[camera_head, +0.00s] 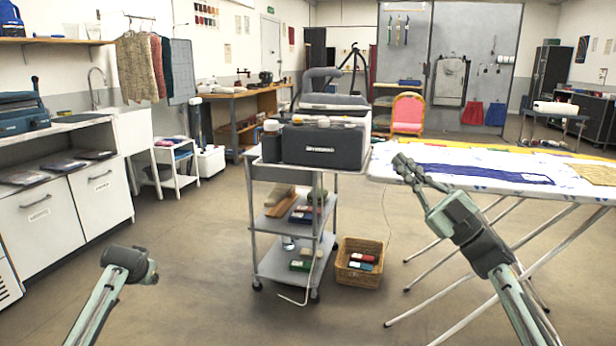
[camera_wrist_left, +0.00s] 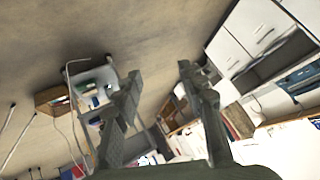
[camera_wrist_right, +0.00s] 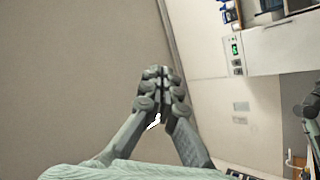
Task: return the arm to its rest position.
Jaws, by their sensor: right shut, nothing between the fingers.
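My right arm reaches up from the lower right in the head view. Its gripper (camera_head: 402,162) is over the left end of the ironing board (camera_head: 400,182), with its fingers closed together. In the right wrist view the two fingers of the right gripper (camera_wrist_right: 161,76) meet with nothing between them. My left arm is low at the left in the head view, over open floor, and its fingers are not clear there. In the left wrist view the left gripper (camera_wrist_left: 160,80) has its fingers wide apart and empty.
A grey cart (camera_head: 262,232) with a dark machine (camera_head: 322,146) on top stands between my arms. A wicker basket (camera_head: 360,263) is on the floor beside it. A white cabinet (camera_head: 60,215) is at the left. The floor in front is clear.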

